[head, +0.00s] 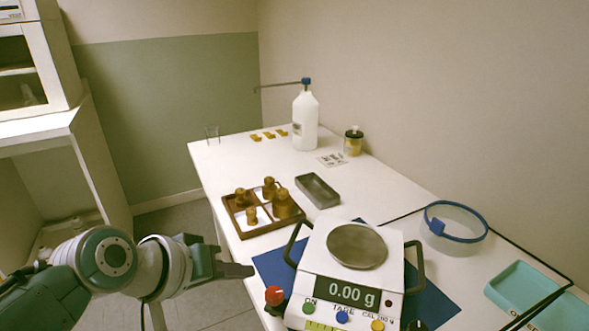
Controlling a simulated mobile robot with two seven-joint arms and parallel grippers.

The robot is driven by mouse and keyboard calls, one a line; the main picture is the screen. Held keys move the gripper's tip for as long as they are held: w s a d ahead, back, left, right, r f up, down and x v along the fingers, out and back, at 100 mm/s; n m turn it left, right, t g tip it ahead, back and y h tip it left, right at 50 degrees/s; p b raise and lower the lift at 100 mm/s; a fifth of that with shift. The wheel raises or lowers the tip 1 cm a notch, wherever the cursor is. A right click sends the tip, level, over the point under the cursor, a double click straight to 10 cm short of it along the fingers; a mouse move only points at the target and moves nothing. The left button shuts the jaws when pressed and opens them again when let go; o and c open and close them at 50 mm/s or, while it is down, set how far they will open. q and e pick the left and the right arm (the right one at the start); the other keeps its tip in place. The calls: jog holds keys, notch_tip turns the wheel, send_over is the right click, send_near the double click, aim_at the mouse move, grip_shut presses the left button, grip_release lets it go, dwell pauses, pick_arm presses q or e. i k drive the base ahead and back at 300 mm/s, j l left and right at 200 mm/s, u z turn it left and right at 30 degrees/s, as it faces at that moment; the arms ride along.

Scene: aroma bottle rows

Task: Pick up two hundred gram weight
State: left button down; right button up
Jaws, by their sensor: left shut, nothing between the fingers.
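Several brass weights of different sizes stand upright in a brown wooden tray (250,235) with compartments, left of centre on the table. The largest brass weight (283,206) is at the tray's right. A small brass weight (251,215) is at the front, and others stand behind. Any markings are too small to read, so I cannot tell which is two hundred grams. My left gripper (250,271) is shut and empty, in front of the table's left edge and nearer to me than the tray. It touches no weight. My right gripper is not in view.
A balance (343,290) reading 0.00 g stands on a blue mat (433,303), right of my gripper.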

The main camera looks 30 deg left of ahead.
aim_at(241, 201)
jog(key=u, duration=1.15)
